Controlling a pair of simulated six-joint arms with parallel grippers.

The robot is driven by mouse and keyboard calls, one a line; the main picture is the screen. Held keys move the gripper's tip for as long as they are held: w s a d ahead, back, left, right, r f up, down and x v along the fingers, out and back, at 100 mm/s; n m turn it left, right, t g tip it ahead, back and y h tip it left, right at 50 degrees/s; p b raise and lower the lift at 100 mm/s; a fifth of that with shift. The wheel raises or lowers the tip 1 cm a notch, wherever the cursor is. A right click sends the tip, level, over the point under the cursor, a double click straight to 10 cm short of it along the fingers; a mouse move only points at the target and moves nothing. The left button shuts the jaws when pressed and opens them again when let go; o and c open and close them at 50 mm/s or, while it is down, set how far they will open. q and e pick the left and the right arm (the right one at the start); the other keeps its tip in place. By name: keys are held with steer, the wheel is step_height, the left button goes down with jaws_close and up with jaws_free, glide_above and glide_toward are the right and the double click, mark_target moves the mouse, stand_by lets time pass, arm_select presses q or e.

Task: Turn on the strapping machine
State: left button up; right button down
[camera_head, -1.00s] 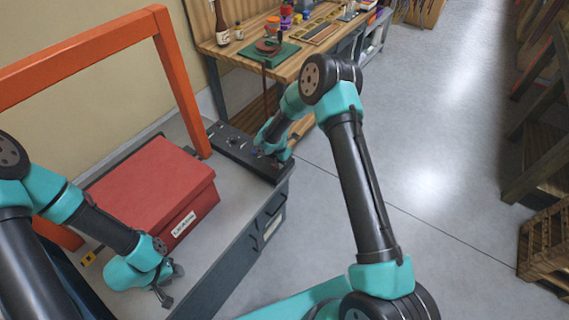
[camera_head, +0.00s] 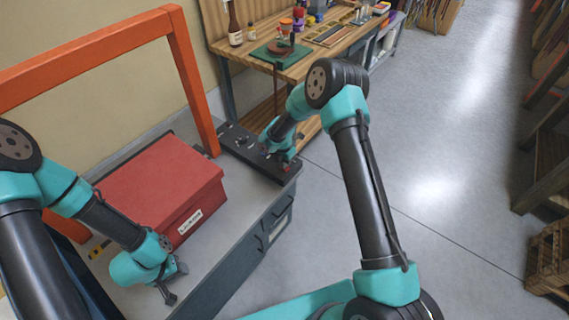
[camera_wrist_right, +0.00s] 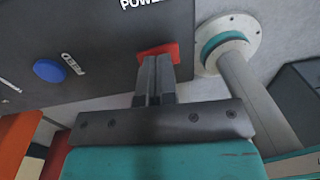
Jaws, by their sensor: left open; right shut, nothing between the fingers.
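The strapping machine is a grey table (camera_head: 215,265) with an orange arch (camera_head: 185,80) over it. A black control panel (camera_head: 238,148) sits at its far right end. In the right wrist view the panel (camera_wrist_right: 60,30) carries a red switch (camera_wrist_right: 170,48) below partly cut-off "POWER" lettering, and a blue button (camera_wrist_right: 49,70) marked FEED. My right gripper (camera_wrist_right: 155,62) is shut and empty, its tips at the red switch and covering part of it. It also shows over the panel in the head view (camera_head: 268,156). My left gripper (camera_head: 174,288) is open and empty near the table's front edge.
A red box (camera_head: 150,178) with a white label lies on the machine table beside my left arm. A wooden workbench (camera_head: 310,60) with bottles and tools stands behind. Wooden crates (camera_head: 548,260) stand at the far right. The floor between is clear.

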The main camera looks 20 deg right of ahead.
mark_target(287, 169)
steer(key=shift+r, duration=0.1)
step_height(287, 169, up, 14)
steer(key=s, duration=0.1)
steer(key=shift+s+d, duration=0.2)
steer(key=shift+d, duration=0.25)
steer(key=shift+f, duration=0.2)
steer(key=s+f+m+y, duration=0.1)
steer(key=s+f+m, duration=0.4)
steer(key=s+m, duration=0.4)
steer(key=s+a+f+m+t+y, duration=0.1)
steer(key=s+f+m, duration=0.3)
steer(key=s+m, duration=0.4)
steer(key=s+a+f+m+y, duration=0.1)
steer(key=s+f+m+y, duration=0.1)
steer(key=s+f+m, duration=0.3)
steer(key=s+m, duration=0.4)
steer(key=s, duration=0.3)
steer(key=shift+f+m+t, duration=0.3)
